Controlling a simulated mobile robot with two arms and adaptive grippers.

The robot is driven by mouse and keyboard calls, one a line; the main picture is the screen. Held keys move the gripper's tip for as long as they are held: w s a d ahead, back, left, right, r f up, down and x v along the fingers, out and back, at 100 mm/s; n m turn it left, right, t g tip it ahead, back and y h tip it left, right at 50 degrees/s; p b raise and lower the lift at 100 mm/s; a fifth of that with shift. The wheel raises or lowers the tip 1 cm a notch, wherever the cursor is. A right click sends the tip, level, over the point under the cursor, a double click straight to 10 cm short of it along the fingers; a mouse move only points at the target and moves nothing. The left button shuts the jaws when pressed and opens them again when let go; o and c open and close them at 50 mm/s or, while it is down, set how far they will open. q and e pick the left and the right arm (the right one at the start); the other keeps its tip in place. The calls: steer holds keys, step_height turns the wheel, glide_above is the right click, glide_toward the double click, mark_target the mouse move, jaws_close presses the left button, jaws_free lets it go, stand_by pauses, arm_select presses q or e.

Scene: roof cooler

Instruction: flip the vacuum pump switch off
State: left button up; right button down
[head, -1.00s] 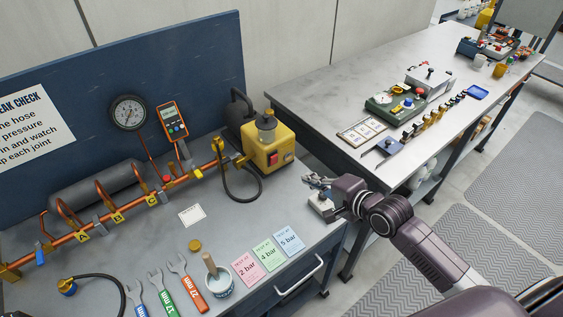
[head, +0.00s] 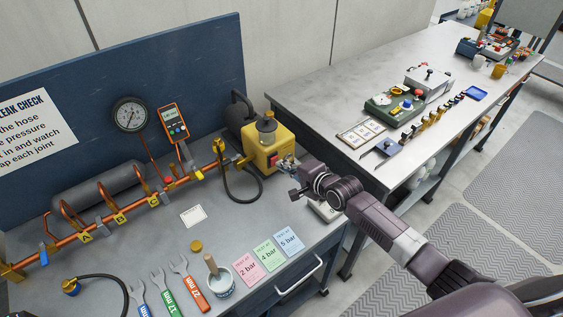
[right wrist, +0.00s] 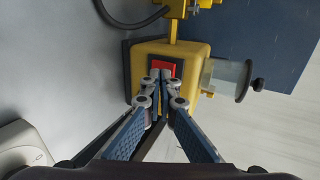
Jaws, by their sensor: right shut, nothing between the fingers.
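The yellow vacuum pump (head: 262,146) stands at the back right of the grey bench, with a dark motor body behind it. Its red switch (head: 273,160) is on the front face; it also shows in the right wrist view (right wrist: 166,66), partly hidden behind my fingertips. My right gripper (head: 288,163) is shut and empty, with its tips right in front of the switch. In the right wrist view the closed fingertips (right wrist: 161,76) overlap the lower part of the switch; I cannot tell whether they touch it. My left gripper is not in view.
A black hose (head: 243,197) loops from the pipe to the pump. A copper pipe (head: 130,208) with several clamps runs along the bench. A small light box (head: 325,211) sits under my right arm. Cards and wrenches lie at the bench front.

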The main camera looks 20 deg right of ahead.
mark_target(273, 155)
steer(key=shift+w+a, duration=0.25)
steer(key=shift+w, duration=0.3)
steer(key=shift+w+a+r, duration=0.15)
steer(key=shift+w+r, duration=0.25)
steer(key=shift+w, duration=0.1)
steer(key=shift+f, duration=0.15)
steer(key=shift+s, duration=0.1)
steer(key=shift+r+p, duration=0.85)
steer(key=shift+p, duration=0.2)
